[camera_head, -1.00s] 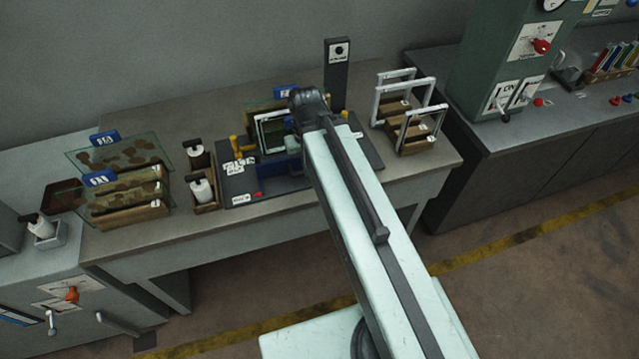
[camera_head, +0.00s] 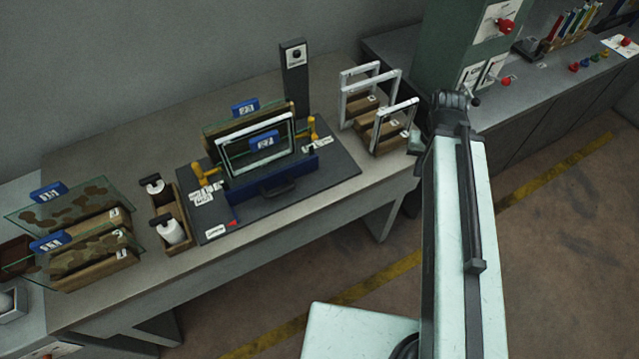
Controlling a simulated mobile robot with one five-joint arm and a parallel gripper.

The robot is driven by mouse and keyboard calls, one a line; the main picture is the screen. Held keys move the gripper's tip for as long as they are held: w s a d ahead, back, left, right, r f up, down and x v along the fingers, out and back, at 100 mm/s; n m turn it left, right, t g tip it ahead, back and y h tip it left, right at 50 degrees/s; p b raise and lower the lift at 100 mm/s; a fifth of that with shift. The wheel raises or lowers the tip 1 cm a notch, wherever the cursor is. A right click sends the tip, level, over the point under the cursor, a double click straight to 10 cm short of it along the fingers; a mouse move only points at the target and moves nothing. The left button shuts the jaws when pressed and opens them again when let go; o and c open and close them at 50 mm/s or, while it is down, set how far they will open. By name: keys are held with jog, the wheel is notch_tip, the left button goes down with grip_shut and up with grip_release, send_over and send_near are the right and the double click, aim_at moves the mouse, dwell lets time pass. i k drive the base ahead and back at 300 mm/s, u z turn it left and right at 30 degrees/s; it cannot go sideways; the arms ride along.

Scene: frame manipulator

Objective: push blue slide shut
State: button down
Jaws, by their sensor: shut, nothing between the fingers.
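The blue slide (camera_head: 258,184) is a dark blue bar with a black handle on its front. It lies along the front of a dark base plate (camera_head: 335,182), just before an upright white frame (camera_head: 224,157) with glass and a blue tag. Yellow clamps (camera_head: 206,176) stand at the left and right of the frame. How far the slide is in is hard to tell. My gripper (camera_head: 416,142) is at the right, apart from the slide, by the table's right end. It is small and partly hidden by my arm; it appears shut and empty.
White frames in wooden racks (camera_head: 385,140) stand between the fixture and my gripper. A dark post (camera_head: 294,80) rises behind the fixture. A wooden caddy with bottles (camera_head: 170,218) and stained glass panes (camera_head: 82,252) are at left. The green machine (camera_head: 452,45) stands at upper right.

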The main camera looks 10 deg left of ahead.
aim_at(262, 185)
jog(key=z, duration=0.05)
jog(key=k, duration=1.55)
jog(key=u, duration=1.45)
jog(key=i, duration=1.55)
jog(key=u, duration=0.05)
